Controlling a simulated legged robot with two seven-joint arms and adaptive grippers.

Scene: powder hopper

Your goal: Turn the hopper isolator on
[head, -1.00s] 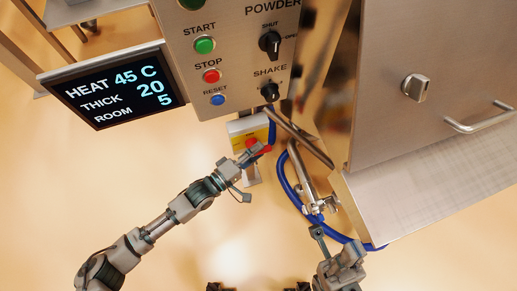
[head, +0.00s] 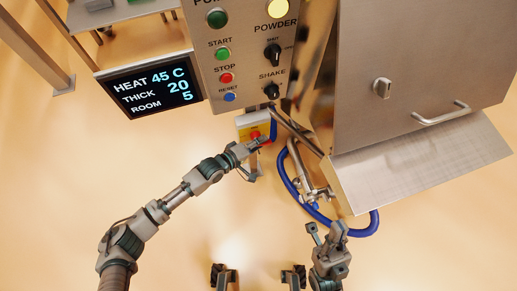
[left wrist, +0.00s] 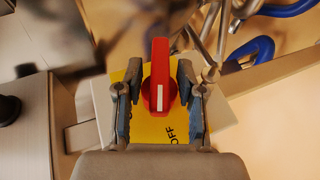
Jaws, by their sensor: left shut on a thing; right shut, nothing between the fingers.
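The hopper isolator (head: 243,124) is a yellow plate on a pale box below the control panel. Its red handle (left wrist: 160,62) has a white mark and stands upright in the left wrist view. The word OFF shows on the yellow plate (left wrist: 150,131), below and right of the handle. My left gripper (left wrist: 158,80) has one finger on each side of the handle and is shut on it. In the head view, my left gripper (head: 256,149) partly hides the handle. My right gripper (head: 325,235) is shut and empty at the lower right, apart from the isolator.
The control panel (head: 206,50) above carries buttons, two black knobs and a lit yellow lamp (head: 278,8). A display (head: 150,85) hangs to its left. A blue hose (head: 366,229) and metal pipes lie right of the isolator. A steel tray (head: 420,168) juts out above my right gripper.

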